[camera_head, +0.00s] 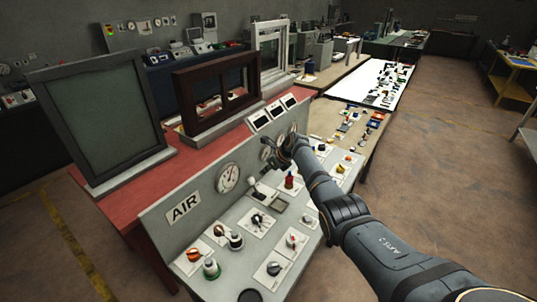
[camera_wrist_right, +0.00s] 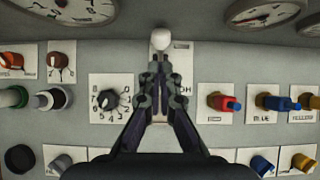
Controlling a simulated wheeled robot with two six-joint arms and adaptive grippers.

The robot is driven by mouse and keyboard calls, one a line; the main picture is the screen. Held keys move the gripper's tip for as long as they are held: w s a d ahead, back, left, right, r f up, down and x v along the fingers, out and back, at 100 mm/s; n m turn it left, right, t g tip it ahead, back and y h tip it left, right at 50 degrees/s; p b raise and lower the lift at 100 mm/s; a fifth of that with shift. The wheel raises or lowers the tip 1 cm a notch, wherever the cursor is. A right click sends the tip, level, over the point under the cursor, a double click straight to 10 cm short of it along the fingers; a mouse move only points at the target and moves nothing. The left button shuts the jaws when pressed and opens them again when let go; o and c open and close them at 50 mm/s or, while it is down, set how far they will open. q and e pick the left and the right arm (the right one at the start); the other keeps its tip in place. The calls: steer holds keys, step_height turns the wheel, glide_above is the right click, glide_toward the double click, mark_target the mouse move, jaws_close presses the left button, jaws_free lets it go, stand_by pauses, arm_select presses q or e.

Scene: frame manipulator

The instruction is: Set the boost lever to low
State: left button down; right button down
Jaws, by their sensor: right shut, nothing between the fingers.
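The boost lever is probably the one with a white ball knob (camera_wrist_right: 161,40) in the right wrist view. Its knob stands just beyond my fingertips, toward the gauges. Its shaft and most of its plate are hidden behind my fingers; the letters "GH" show at the plate's right side. My right gripper (camera_wrist_right: 160,75) is shut and empty, just short of the knob; I cannot tell whether it touches. In the head view my right gripper (camera_head: 279,152) is over the back part of the sloped panel. My left gripper is not in view.
A numbered rotary knob (camera_wrist_right: 110,100) is left of the lever, and a red and blue knob (camera_wrist_right: 222,102) is right of it. A pressure gauge (camera_head: 228,177) is on the upright face marked AIR. Framed panels (camera_head: 100,115) stand on the red table behind.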

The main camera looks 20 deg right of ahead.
arm_select(q)
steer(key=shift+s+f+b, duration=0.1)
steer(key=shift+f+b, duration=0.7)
steer(key=shift+b, duration=0.1)
arm_select(e)
step_height(320, 180, up, 8)
steer(key=shift+s+d, duration=0.25)
steer(key=shift+s, duration=0.2)
steer(key=shift+f, duration=0.15)
